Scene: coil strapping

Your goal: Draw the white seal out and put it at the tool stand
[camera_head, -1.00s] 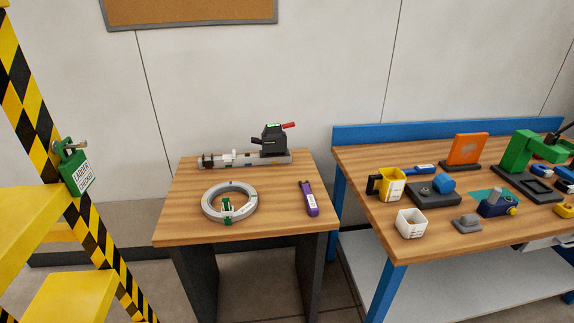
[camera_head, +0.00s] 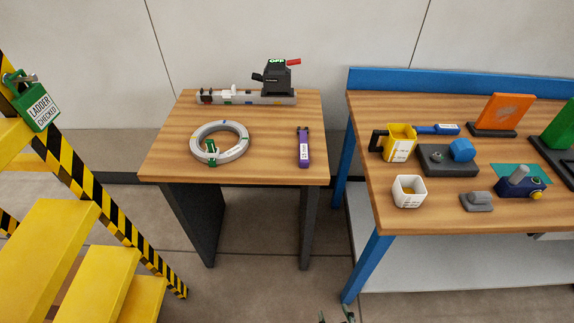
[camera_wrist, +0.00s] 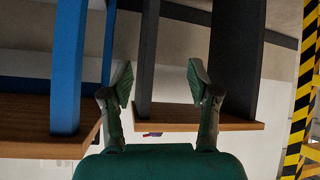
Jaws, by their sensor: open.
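A small white piece (camera_head: 234,91), which looks like the white seal, stands in the long grey rack (camera_head: 218,99) at the back of the small wooden table. Other small coloured pieces sit in the same rack. A black tool (camera_head: 277,79) with a red handle stands at the rack's right end; I cannot tell for sure which part is the tool stand. My gripper (camera_wrist: 158,84) is open and empty in the wrist view. Only its tips (camera_head: 338,316) show at the bottom edge of the head view, well in front of and below the tabletop.
A grey coil (camera_head: 220,143) with a green piece on it and a purple tool (camera_head: 304,148) lie on the small table (camera_head: 270,165). A blue-framed bench (camera_head: 440,215) with several objects stands right. Yellow steps (camera_head: 65,235) stand left. Floor between is clear.

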